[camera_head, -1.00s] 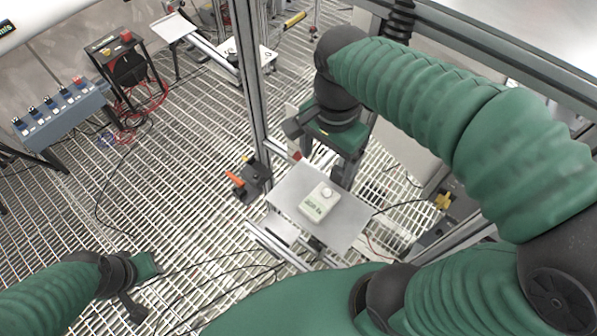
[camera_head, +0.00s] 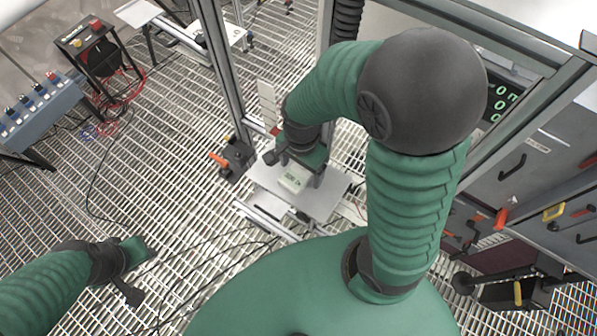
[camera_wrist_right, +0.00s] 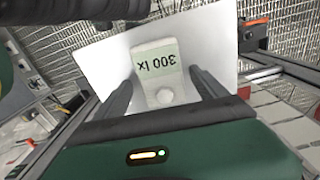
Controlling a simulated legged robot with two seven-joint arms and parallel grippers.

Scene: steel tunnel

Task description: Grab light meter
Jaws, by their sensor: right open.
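The light meter (camera_head: 292,180) is a small pale device lying on a flat grey plate (camera_head: 325,203). In the right wrist view the meter (camera_wrist_right: 160,65) shows a green display reading "300 lx" upside down and a round white knob. My right gripper (camera_wrist_right: 166,88) is open, its two dark fingers on either side of the meter's knob end; I cannot tell whether they touch it. In the head view my right gripper (camera_head: 308,172) is over the plate and covers part of the meter. My left gripper (camera_head: 140,270) is at the lower left over the grating, far from the meter; its jaws are unclear.
A metal post (camera_head: 222,70) and a dark clamp with an orange handle (camera_head: 230,158) stand left of the plate. Cabinets with handles (camera_head: 512,166) are at the right. A blue switch box (camera_head: 38,108) is at the far left. Cables lie on the grating.

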